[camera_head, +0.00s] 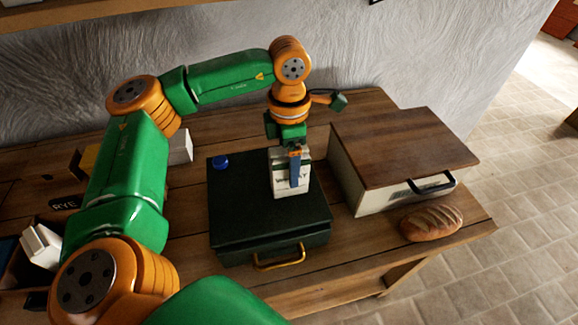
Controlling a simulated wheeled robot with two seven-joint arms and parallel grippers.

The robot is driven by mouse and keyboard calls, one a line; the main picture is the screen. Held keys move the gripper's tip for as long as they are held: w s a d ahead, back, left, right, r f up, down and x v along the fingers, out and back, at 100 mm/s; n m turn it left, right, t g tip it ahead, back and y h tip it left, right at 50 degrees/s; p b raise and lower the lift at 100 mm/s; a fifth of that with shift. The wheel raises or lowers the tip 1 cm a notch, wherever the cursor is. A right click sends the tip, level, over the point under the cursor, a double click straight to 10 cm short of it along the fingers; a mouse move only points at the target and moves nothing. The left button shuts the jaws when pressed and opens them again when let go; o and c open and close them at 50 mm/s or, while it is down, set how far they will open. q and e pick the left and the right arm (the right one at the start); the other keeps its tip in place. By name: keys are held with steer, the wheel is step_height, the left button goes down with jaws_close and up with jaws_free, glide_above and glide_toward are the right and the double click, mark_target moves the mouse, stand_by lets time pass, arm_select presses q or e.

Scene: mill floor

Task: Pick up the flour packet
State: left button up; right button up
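A white flour packet (280,184) with dark lettering stands upright on the lid of a dark green box (240,210). Its upper part is partly covered by my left gripper. My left gripper (295,180) points down at the packet, with one blue finger in front of its near face. The other finger is hidden, so I cannot tell whether the grip is closed on the packet. The packet's base appears to rest on the lid. My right gripper is not in view.
A blue knob (220,162) is on the green box's lid, and a brass handle (279,258) is on its front. A wood-topped bin (400,145) stands to the right, with a bread loaf (431,223) before it. White packets (41,246) and a RYE label (65,203) are at left.

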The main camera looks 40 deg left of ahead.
arm_select(q)
jaws_close()
steer(key=shift+w, duration=0.1)
